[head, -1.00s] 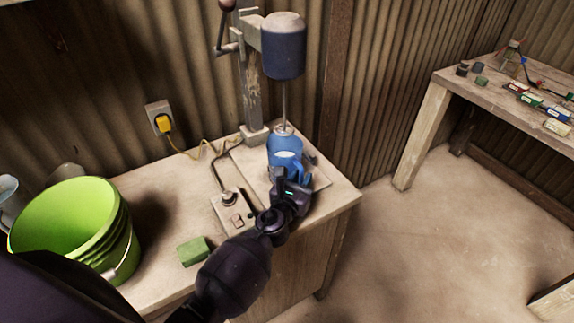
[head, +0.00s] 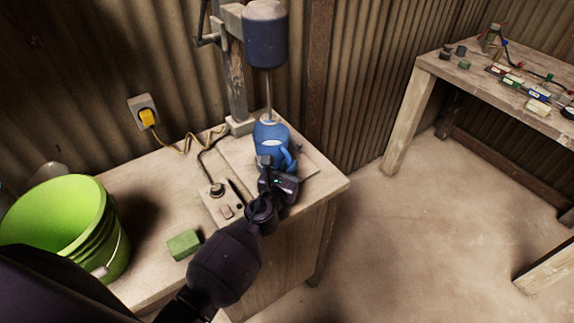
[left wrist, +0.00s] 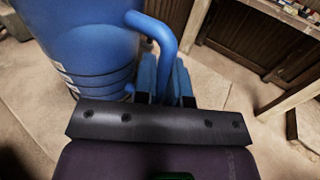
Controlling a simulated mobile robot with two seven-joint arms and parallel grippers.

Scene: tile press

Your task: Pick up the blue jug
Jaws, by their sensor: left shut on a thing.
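The blue jug (head: 266,137) stands upright under the drill-like press on the bench, with the press's thin rod reaching down into its top. Its curved handle faces right and toward me. My left gripper (head: 279,172) is at the handle, on the near side of the jug. In the left wrist view the jug (left wrist: 80,45) fills the upper left, and its handle (left wrist: 163,38) comes down between the fingers (left wrist: 166,82), which are shut on it. The jug's lower part is partly hidden by my gripper, so I cannot tell whether its bottom touches the board. My right gripper is out of view.
The press (head: 266,35) stands above the jug. A switch box (head: 222,203) with a cable is left of my gripper. A green block (head: 184,244) and a green bucket (head: 62,222) stand farther left. Another table (head: 480,82) with small items is at the right, across open floor.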

